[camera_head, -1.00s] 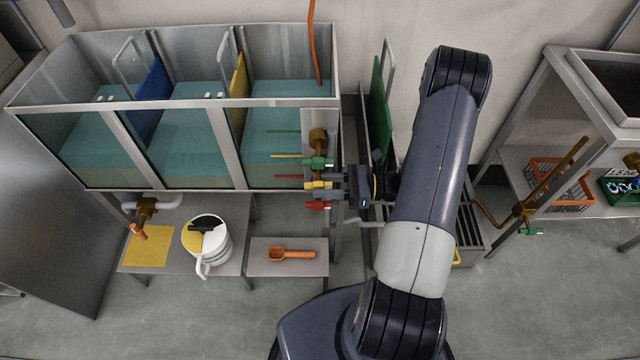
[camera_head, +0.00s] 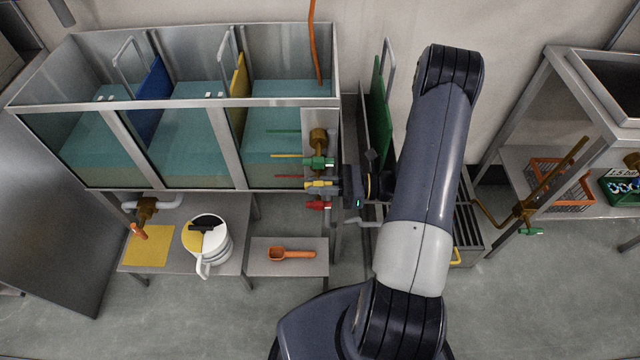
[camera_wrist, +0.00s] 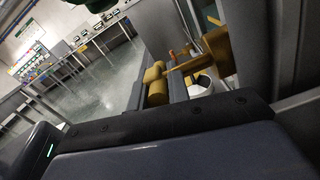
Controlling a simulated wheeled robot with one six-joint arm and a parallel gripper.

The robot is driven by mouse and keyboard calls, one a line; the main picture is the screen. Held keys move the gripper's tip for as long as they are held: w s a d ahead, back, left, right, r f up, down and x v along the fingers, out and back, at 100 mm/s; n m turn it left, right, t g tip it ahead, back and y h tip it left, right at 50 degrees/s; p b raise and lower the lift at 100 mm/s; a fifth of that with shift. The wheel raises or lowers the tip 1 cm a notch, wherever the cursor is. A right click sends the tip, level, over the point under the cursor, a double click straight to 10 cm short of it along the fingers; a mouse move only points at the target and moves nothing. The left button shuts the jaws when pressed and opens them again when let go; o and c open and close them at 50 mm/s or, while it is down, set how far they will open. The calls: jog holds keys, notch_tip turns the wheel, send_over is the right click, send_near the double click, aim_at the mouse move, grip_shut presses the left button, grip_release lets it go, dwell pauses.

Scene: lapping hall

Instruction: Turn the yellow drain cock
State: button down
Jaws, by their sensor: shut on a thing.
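The yellow drain cock (camera_head: 317,184) is the middle one of three stacked cocks at the right end of the tank front. The green cock (camera_head: 318,162) is just above it and the red cock (camera_head: 317,205) just below. My gripper (camera_head: 327,186) reaches in from the right and is shut on the yellow cock's handle. Its fingers hide part of that handle.
The tank (camera_head: 109,141) with teal liquid stands at left. Below it are a white jug (camera_head: 219,243) and an orange scoop (camera_head: 291,254) on low stands. A grey pipe (camera_head: 367,222) runs close under my gripper. Brass fittings (camera_wrist: 157,85) show in the wrist view.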

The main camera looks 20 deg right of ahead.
jog(key=shift+f+y+b, duration=0.25)
jog(key=shift+y+b, duration=0.05)
jog(key=shift+b, duration=0.3)
jog(key=shift+r, duration=0.25)
jog(key=c, duration=1.3)
grip_release()
jog(key=shift+c, duration=0.2)
jog(key=v, duration=1)
jog(key=shift+s+d+f, duration=0.2)
jog(key=shift+d+f, duration=0.05)
jog(key=shift+d, duration=0.1)
